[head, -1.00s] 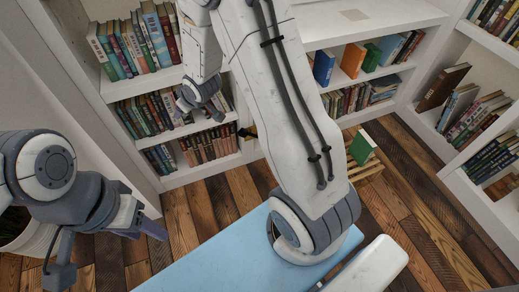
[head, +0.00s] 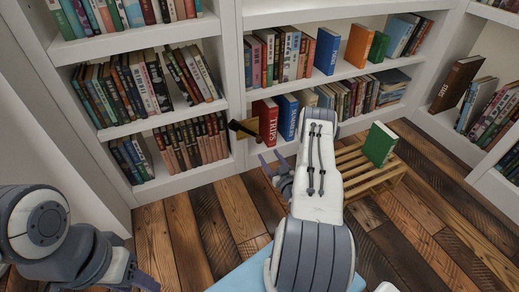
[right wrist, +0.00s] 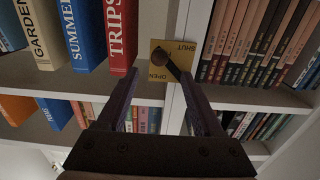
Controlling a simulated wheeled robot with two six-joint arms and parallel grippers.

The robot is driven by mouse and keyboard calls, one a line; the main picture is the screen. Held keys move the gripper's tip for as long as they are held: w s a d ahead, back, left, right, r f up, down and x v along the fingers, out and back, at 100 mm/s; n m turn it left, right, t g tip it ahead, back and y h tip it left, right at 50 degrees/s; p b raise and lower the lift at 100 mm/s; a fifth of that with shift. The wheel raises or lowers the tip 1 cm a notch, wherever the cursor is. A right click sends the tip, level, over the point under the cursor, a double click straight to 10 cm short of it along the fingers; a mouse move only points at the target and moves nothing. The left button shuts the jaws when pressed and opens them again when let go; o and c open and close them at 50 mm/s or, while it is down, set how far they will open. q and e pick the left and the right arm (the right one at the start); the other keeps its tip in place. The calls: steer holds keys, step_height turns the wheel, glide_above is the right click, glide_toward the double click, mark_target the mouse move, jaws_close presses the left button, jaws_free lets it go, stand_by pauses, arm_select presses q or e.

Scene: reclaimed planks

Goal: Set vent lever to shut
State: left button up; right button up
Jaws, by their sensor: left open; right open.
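A brass vent plate (right wrist: 160,74) with the words SHUT and OPEN is fixed to a white upright of the bookcase. A dark lever (right wrist: 172,67) with a round knob lies across it. In the head view the lever (head: 246,130) sticks out from the upright, its knob towards the left. I cannot tell exactly which word it points at. My right gripper (right wrist: 160,75) is open, its fingers on either side of the lever's area in the wrist view; no contact is clear. In the head view this gripper (head: 273,172) is below the lever. My left gripper (head: 137,281) is open at the lower left, partly cut off.
Shelves of books surround the plate. A red book (head: 266,122) and a blue book (head: 288,116) stand just right of the lever. A green book (head: 380,144) stands on a slatted wooden pallet (head: 352,168) on the plank floor. Floor left of my right arm is clear.

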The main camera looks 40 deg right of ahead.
mark_target(261, 141)
steer(key=b+x, duration=0.5)
steer(key=x, duration=0.4)
steer(key=shift+f, duration=0.1)
steer(key=shift+w+d, duration=0.2)
steer(key=shift+w, duration=0.35)
jaws_close()
steer(key=shift+s+d, duration=0.1)
stand_by(0.6)
